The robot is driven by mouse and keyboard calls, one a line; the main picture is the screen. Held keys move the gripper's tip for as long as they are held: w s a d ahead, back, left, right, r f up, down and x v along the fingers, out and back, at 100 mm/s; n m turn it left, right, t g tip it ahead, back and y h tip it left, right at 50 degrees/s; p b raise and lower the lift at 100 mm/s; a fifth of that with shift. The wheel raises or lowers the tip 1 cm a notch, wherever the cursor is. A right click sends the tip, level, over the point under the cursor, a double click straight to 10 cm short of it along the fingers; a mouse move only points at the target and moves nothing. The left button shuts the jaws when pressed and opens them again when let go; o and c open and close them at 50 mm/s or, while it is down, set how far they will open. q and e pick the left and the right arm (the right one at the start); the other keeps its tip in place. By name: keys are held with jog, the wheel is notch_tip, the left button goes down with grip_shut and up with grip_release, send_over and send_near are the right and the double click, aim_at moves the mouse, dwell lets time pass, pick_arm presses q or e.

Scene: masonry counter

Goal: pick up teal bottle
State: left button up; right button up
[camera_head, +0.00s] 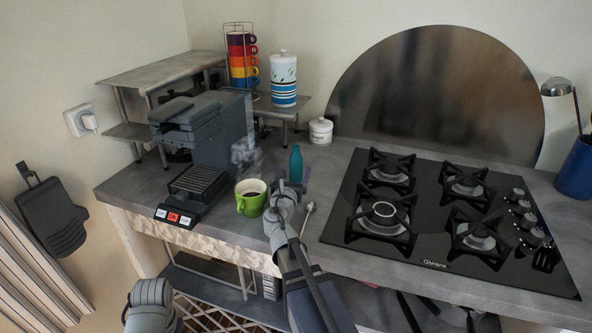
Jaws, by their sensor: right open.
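The teal bottle (295,163) stands upright on the grey counter, and its lower part is hidden behind my right gripper. My right gripper (291,186) is open at the bottle's near side. Its fingertips overlap the lower bottle in this view, and I cannot tell whether they touch it. Only a part of my left arm shows at the bottom left; its gripper is out of view.
A green mug (251,207) of dark drink stands close left of my right gripper, with a spoon (308,218) close on the right. The coffee machine (203,140) is further left. The gas hob (440,215) fills the right. A white lidded jar (320,131) stands behind.

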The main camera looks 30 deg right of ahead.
aim_at(298, 161)
jog(key=x, duration=0.6)
jog(key=shift+w+d, duration=0.1)
jog(key=shift+c, duration=0.4)
grip_shut()
